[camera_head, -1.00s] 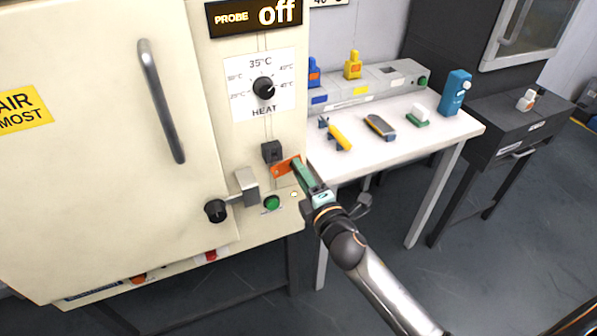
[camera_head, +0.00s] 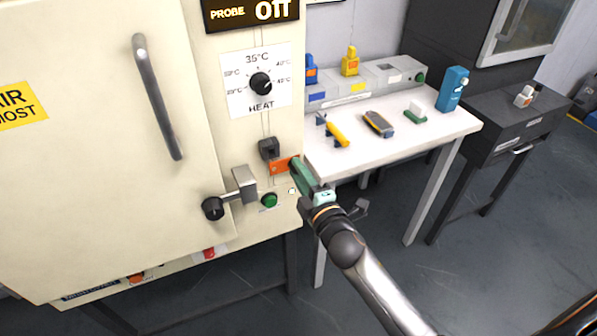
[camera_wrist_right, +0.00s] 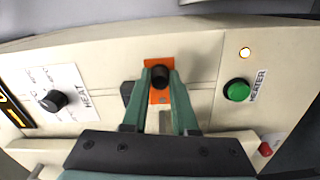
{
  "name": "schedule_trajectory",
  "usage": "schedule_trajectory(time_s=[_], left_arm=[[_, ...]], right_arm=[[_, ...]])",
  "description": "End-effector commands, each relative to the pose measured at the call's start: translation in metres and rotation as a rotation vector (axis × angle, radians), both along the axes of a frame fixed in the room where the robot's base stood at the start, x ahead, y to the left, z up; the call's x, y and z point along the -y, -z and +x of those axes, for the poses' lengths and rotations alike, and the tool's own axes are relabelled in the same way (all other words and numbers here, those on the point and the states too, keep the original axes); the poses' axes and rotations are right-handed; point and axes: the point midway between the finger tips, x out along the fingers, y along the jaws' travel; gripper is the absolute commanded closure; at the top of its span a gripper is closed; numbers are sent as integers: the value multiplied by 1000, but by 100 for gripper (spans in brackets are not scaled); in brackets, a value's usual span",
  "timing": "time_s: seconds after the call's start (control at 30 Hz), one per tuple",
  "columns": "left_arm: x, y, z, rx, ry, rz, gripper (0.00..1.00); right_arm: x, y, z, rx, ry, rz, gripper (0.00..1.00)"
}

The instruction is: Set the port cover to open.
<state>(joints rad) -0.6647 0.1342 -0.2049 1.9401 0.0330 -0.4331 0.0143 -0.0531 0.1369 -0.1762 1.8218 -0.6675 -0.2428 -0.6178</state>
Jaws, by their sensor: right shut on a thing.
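The port cover appears to be the orange plate (camera_head: 281,166) on the front of the cream cabinet, just below a small black block. In the right wrist view the orange plate (camera_wrist_right: 159,97) carries a short black knob (camera_wrist_right: 161,77). My right gripper (camera_head: 295,163) reaches it from the lower right. In the right wrist view its two green fingers (camera_wrist_right: 160,74) stand on either side of the knob and are shut on it. The fingers hide part of the plate in both views. My left gripper is not in view.
A lever latch (camera_head: 240,187) and a green button (camera_head: 269,200) sit close by on the cabinet. A heat dial (camera_head: 260,83) is above. A white bench (camera_head: 400,145) with several small items stands to the right. Open floor lies below.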

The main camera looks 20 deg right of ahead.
Motion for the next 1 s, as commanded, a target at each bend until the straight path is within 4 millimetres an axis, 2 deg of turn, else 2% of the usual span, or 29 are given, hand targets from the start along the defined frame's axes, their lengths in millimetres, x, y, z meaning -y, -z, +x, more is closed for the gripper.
schedule_trajectory(time_s=[0.03,0.23,0.3,0.53,0.67,0.77,1.0], left_arm=[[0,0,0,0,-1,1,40],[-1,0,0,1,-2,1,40],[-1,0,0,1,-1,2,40],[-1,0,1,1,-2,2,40],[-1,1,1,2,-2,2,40],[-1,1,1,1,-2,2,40],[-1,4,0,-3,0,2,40]], right_arm=[[-1,1,0,-3,-1,2,70],[0,1,0,-2,0,0,47],[0,1,0,-2,0,0,43],[0,1,-1,-1,0,-1,43],[0,1,-8,-3,-1,0,43],[1,2,-21,-3,-1,0,43],[2,3,-67,-6,0,1,43]])
